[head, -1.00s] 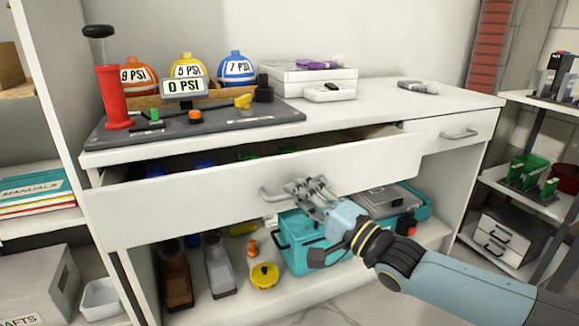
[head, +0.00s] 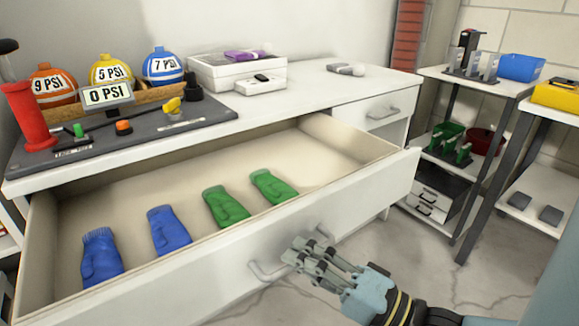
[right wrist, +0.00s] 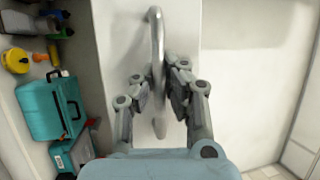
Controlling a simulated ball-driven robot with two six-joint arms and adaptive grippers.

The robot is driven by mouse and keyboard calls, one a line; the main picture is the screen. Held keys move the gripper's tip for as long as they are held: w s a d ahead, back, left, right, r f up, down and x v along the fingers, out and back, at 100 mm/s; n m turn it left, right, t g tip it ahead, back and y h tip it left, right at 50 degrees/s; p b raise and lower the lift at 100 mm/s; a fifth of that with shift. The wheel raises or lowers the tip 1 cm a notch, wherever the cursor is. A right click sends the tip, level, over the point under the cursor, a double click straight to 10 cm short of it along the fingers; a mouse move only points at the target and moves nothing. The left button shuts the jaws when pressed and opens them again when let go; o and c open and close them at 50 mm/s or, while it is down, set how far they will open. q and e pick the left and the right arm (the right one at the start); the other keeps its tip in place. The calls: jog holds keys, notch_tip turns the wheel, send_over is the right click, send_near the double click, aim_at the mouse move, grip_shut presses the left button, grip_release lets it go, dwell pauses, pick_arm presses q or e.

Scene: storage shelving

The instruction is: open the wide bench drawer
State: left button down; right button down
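The wide bench drawer (head: 225,262) is pulled far out in the head view, its inside in plain sight. Two blue mittens (head: 101,258) and two green mittens (head: 226,206) lie in it. My right gripper (head: 306,254) is at the bar handle (head: 263,273) on the drawer front. In the right wrist view the handle (right wrist: 157,45) runs between the two fingers (right wrist: 160,92), which are closed in around it. My left gripper is in neither view.
The bench top (head: 300,92) holds a pressure panel (head: 130,125), orange, yellow and blue balls, and white boxes (head: 238,70). A smaller drawer (head: 365,112) is shut at the right. Shelving (head: 480,80) stands further right. A teal case (right wrist: 52,105) lies below the drawer.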

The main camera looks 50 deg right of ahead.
jog(key=shift+s+f, duration=0.25)
jog(key=shift+s, duration=0.05)
jog(key=c, duration=1.4)
grip_release()
jog(key=shift+r, duration=0.15)
jog(key=v, duration=1.2)
